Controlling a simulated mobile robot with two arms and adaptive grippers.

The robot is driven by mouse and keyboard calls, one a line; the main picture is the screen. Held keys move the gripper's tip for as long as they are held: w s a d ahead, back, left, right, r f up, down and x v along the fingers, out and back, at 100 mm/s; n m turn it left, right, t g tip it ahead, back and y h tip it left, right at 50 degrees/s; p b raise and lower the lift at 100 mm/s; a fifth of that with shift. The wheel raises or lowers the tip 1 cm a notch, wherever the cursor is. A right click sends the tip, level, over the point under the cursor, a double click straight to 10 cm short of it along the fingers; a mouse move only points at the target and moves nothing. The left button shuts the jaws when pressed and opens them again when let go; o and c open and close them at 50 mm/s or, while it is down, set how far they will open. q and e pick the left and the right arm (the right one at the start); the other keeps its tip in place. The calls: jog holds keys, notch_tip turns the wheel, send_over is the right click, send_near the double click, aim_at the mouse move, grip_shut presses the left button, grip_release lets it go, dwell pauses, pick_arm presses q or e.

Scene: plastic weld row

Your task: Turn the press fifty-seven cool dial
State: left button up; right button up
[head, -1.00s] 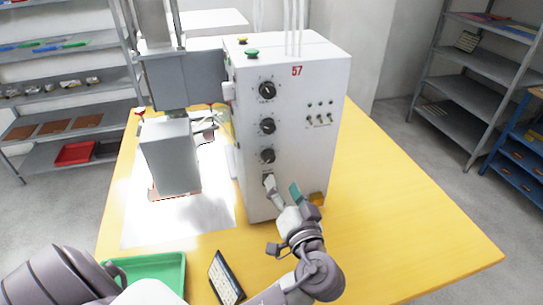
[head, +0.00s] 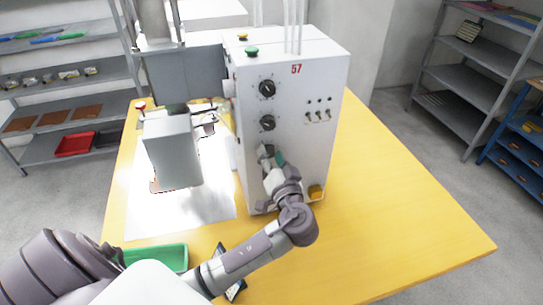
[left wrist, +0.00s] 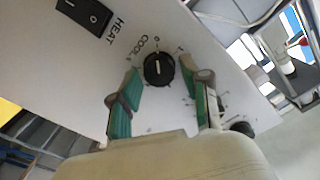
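The white press marked 57 (head: 310,110) stands on the yellow table. Its front has a column of black dials. In the left wrist view, the cool dial (left wrist: 158,69) is a round black knob with a white pointer line, next to the printed word COOL. My left gripper (head: 271,156) is at the lower part of the press's dial column, below two dials that show clearly, and covers the cool dial in the head view. In the left wrist view, its green-padded fingers (left wrist: 158,80) are spread apart, one on each side of the dial. Contact with the dial cannot be told. My right gripper is not in view.
A black HEAT switch (left wrist: 90,14) sits near the dial. A green tray (head: 165,257) and a dark tablet-like object (head: 236,290) lie in front. The table's right side is clear.

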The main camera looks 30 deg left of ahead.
pick_arm(q)
grip_shut()
jog(key=shift+m, duration=0.3)
jog(key=m+p, duration=0.2)
jog(key=m, duration=0.2)
jog(key=shift+m, duration=0.3)
jog(key=m+p, duration=0.1)
jog(key=m, duration=0.1)
jog(key=shift+m, duration=0.3)
jog(key=shift+f+m+p, duration=0.15)
jog(key=shift+m+p, duration=0.6)
jog(key=shift+m, duration=0.65)
jog(key=shift+o, duration=2)
grip_release()
